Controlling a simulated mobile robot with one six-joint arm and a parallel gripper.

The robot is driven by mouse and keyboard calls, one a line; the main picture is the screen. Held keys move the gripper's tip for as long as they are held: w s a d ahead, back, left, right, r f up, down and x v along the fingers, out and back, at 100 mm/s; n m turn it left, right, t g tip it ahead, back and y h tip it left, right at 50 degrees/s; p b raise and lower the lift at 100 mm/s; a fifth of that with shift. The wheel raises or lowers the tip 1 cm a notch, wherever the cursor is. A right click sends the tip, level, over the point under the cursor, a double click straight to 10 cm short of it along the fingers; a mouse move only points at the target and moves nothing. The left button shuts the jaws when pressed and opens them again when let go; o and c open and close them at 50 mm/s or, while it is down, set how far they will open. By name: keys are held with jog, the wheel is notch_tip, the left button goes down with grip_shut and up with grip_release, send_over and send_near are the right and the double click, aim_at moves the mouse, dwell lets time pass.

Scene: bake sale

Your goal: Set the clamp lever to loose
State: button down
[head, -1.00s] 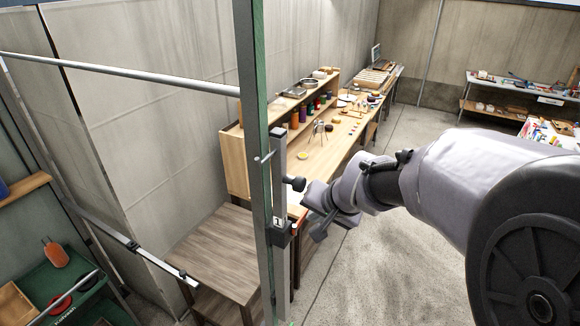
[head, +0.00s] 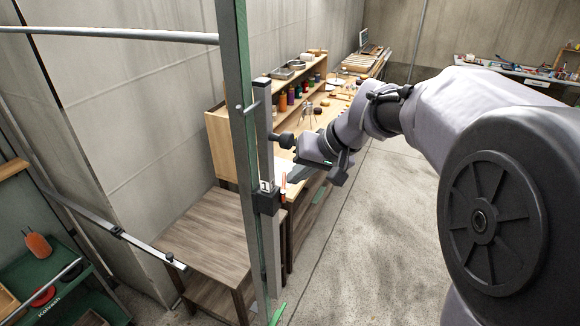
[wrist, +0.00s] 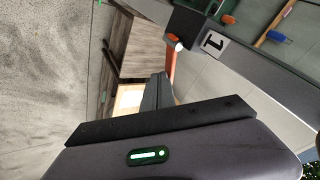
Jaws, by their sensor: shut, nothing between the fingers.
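The clamp is a black block (head: 266,200) with a white label marked 1, on an upright grey rail in the head view. A short orange-red lever (head: 283,184) stands beside it. The wrist view shows the block (wrist: 188,24), its label and the orange lever (wrist: 171,65), with a pale pivot end at the block. My gripper (head: 292,174) is shut and empty, just right of the clamp. In the wrist view its fingertips (wrist: 160,90) are close to the lever's free end; I cannot tell whether they touch it.
A green-edged post (head: 236,110) stands close by the rail. A black knob (head: 284,140) sticks out above the clamp. A wooden table (head: 205,240) is behind, with a long workbench (head: 222,150) beyond. Open concrete floor (head: 370,240) lies to the right.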

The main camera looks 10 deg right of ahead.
jog(key=n+g, duration=0.1)
jog(key=n, duration=0.1)
jog(key=w+a+n+g+y+p, duration=0.1)
jog(key=a+n+y+p, duration=0.1)
jog(key=n, duration=0.1)
jog(key=shift+w+a+r+n+g, duration=0.15)
jog(key=shift+r+n+g, duration=0.15)
jog(key=shift+g, duration=0.1)
jog(key=a+n+g+p, duration=0.1)
jog(key=n+g+p, duration=0.1)
jog(key=n, duration=0.1)
jog(key=shift+w+a+f, duration=0.1)
jog(key=shift+a+f, duration=0.2)
jog(key=shift+a, duration=0.05)
jog(key=shift+s+d+b, duration=0.3)
jog(key=shift+s+b, duration=0.1)
jog(key=shift+s, duration=0.4)
